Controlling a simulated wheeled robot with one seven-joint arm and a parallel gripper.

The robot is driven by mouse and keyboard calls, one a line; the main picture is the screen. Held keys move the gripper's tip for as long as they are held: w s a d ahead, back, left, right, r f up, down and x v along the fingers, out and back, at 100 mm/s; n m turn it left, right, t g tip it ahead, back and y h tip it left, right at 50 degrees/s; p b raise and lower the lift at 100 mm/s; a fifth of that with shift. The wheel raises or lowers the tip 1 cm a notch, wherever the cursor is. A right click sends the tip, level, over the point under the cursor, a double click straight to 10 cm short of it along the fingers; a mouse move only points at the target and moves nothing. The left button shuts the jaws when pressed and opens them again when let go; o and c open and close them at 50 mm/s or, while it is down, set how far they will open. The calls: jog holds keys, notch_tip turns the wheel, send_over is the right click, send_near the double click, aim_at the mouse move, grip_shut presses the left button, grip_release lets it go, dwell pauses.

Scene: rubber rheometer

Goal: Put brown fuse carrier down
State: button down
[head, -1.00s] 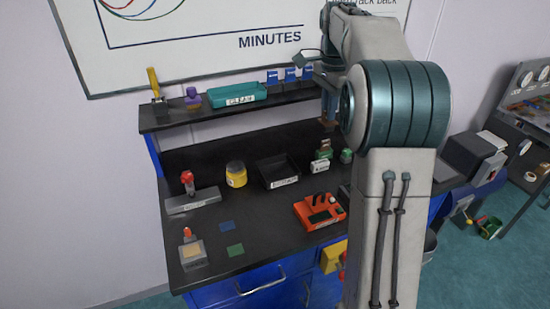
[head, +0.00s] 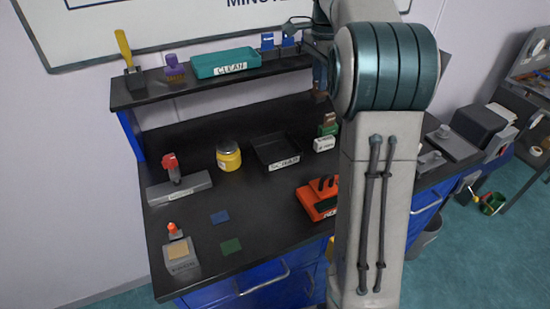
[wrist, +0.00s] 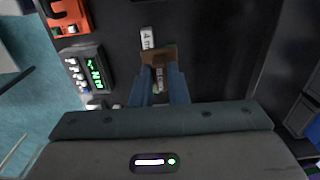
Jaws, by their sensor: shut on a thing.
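The brown fuse carrier (wrist: 160,53) is between the blue fingertips of my gripper (wrist: 161,70) in the wrist view. My gripper is shut on it. In the head view my gripper (head: 319,82) hangs above the back of the black bench, partly hidden by my arm. The carrier (head: 319,96) shows there as a small brown patch at the fingertips. I cannot tell its exact gap to the bench top. Another brown-topped piece on a green base (head: 328,125) stands just in front.
A white labelled block (head: 324,144), a black tray (head: 262,152) and an orange device (head: 318,200) are near. A yellow jar (head: 228,156) stands farther left. A shelf (head: 190,84) with a teal tray (head: 226,62) runs behind. The wrist view shows bare dark surface right of the carrier.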

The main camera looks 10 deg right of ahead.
notch_tip(320, 180, down, 4)
jog(key=b, duration=0.2)
jog(key=shift+r+b, duration=0.2)
jog(key=shift+b, duration=0.2)
jog(key=shift+a+f, duration=0.15)
jog(key=shift+s+a+f+p, duration=0.15)
jog(key=shift+s+a+f, duration=0.2)
jog(key=shift+a+f, duration=1.5)
jog(key=shift+s+a+f+p, duration=0.1)
jog(key=shift+s+a+f, duration=0.25)
jog(key=shift+a+f, duration=1.45)
jog(key=shift+s+a+f+p, duration=0.15)
jog(key=shift+s+a+f, duration=0.2)
jog(key=shift+a+f, duration=1.5)
jog(key=shift+a, duration=0.1)
jog(key=c, duration=1.8)
grip_release()
jog(key=shift+c, duration=0.2)
jog(key=o, duration=0.4)
